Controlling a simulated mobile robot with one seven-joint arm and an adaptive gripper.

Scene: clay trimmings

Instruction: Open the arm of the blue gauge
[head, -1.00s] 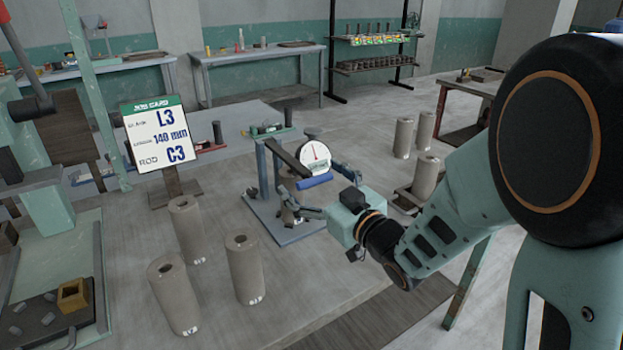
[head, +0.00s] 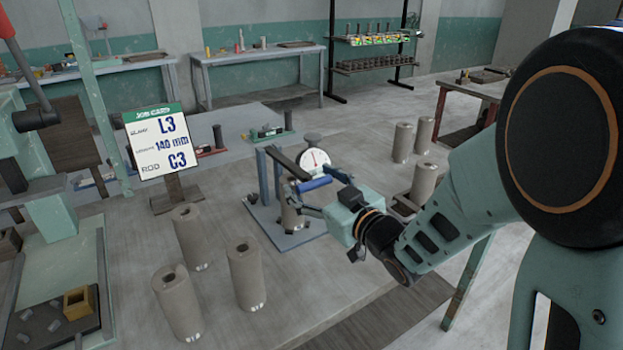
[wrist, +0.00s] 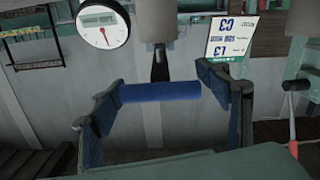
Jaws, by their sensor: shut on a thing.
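The blue gauge (head: 262,228) stands on the table in the head view, with a flat blue base, posts, a dark arm (head: 287,163) and a white round dial (head: 313,158). A blue bar handle (head: 314,184) is at the arm's near end. My gripper (head: 318,190) is at this handle, a finger toward each end. In the wrist view the handle (wrist: 160,92) lies between the two fingers, and the dial (wrist: 103,27) is at upper left. My gripper is shut on the handle. A grey clay cylinder (head: 291,216) stands under the arm, partly hidden by my gripper.
Several grey cylinders stand on the table; one (head: 246,274) is left of the gauge and others (head: 403,142) are behind right. A job card (head: 160,142) stands at left. A tray with a yellow box (head: 77,303) is at lower left.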

